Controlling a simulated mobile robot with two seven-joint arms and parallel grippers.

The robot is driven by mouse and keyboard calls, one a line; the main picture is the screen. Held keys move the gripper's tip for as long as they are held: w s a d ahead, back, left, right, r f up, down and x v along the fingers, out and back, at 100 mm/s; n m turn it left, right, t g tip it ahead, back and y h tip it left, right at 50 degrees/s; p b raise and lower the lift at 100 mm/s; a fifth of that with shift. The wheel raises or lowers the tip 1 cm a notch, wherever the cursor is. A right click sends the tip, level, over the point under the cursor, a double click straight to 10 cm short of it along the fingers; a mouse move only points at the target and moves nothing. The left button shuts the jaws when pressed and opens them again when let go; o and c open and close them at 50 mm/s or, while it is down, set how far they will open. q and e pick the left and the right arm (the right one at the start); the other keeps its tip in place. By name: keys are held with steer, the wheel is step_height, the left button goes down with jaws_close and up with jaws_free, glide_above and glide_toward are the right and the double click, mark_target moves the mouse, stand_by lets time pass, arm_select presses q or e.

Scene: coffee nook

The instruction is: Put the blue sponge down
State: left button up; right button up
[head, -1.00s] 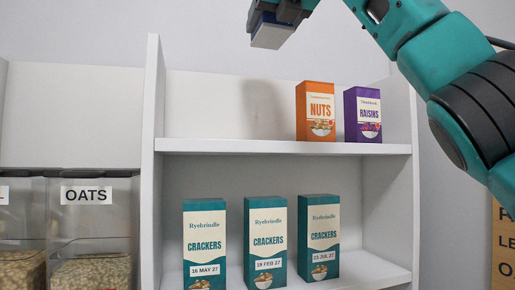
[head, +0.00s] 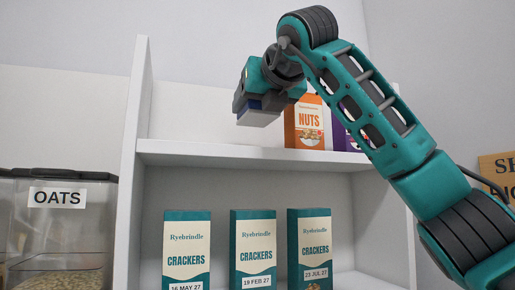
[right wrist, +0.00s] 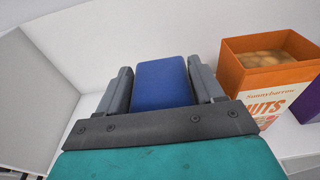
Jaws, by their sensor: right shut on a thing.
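My right gripper (head: 258,100) reaches in from the right in the head view and is shut on the blue sponge. The sponge shows blue with a pale grey lower part (head: 260,117); in the right wrist view its blue face (right wrist: 162,84) sits between the two grey fingers (right wrist: 162,88). The sponge is held at the upper shelf (head: 200,147), left of the orange nuts box. Its underside appears a little above the shelf's front edge; I cannot tell whether it touches the shelf surface. My left gripper is not in view.
The open-topped nuts box (head: 304,125) stands close to the right of the gripper, with a purple box (head: 345,130) beyond it. The shelf's left side panel (head: 133,160) bounds clear room on the left. Three cracker boxes (head: 252,250) stand below, and an oats bin (head: 58,215) is at left.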

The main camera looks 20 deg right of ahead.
step_height(320, 180, down, 5)
steer(key=shift+f+b, duration=0.1)
steer(key=shift+b, duration=0.4)
steer(key=shift+f, duration=0.35)
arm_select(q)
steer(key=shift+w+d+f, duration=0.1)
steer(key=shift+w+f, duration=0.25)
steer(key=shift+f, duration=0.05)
arm_select(e)
steer(key=shift+f, duration=0.1)
steer(key=o, duration=1)
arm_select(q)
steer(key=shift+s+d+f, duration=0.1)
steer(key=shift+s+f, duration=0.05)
arm_select(e)
steer(key=shift+s+r, duration=0.15)
steer(key=shift+r, duration=0.05)
arm_select(q)
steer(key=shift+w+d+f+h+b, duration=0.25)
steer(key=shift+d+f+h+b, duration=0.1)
steer(key=shift+b, duration=0.75)
arm_select(e)
steer(key=s, duration=0.4)
steer(key=s+r, duration=0.1)
steer(key=s, duration=0.6)
steer(key=shift+s+d+r, duration=0.15)
steer(key=shift+s+r, duration=0.15)
steer(key=shift+r, duration=0.05)
